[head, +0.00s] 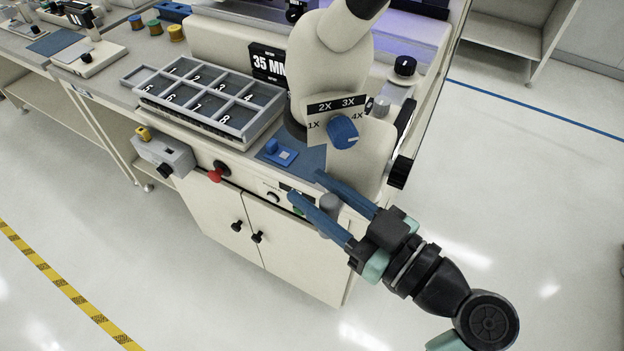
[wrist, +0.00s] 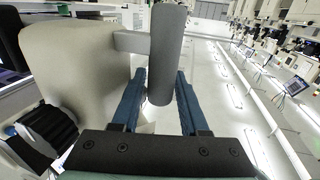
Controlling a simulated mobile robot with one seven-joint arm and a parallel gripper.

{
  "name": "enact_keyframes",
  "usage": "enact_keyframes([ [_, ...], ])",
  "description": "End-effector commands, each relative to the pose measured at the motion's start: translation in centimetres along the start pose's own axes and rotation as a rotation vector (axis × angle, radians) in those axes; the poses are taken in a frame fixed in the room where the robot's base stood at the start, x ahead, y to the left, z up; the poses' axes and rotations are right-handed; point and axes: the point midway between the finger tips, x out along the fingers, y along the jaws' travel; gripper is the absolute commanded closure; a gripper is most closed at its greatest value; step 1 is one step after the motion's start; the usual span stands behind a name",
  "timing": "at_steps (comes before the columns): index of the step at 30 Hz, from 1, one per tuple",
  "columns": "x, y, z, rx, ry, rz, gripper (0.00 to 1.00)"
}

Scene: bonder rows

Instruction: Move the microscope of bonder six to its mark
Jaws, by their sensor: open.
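The cream microscope (head: 325,75) stands on the bench, with a blue knob (head: 342,132) on a plate reading 1X to 4X. A grey cylindrical handle (head: 330,204) sticks out low on its front side; it also shows in the wrist view (wrist: 166,50), joined by a short arm to the cream body (wrist: 75,60). My gripper (head: 304,184) is open, its two blue fingers pointing toward the bench. In the wrist view the handle lies between the fingers (wrist: 160,80), with no clear contact. No number six is readable on this bonder, and I cannot make out the microscope's mark.
A grey numbered tray (head: 205,125) and a black "35 MM" sign (head: 268,62) are left of the microscope. A blue fixture (head: 280,152), a red button (head: 217,172) and a grey box (head: 165,155) lie along the front. The floor at right is open.

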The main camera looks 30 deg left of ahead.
Motion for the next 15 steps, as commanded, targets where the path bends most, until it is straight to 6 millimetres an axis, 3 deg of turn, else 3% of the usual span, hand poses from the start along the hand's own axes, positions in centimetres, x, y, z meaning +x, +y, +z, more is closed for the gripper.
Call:
enact_keyframes([
  [4,1.05,-0.05,0.01,0.000,-0.001,-0.001,0.56],
  [13,1.21,-0.04,0.08,0.000,-0.001,0.000,0.56],
  [15,1.20,-0.03,0.07,0.000,-0.001,0.000,0.69],
])
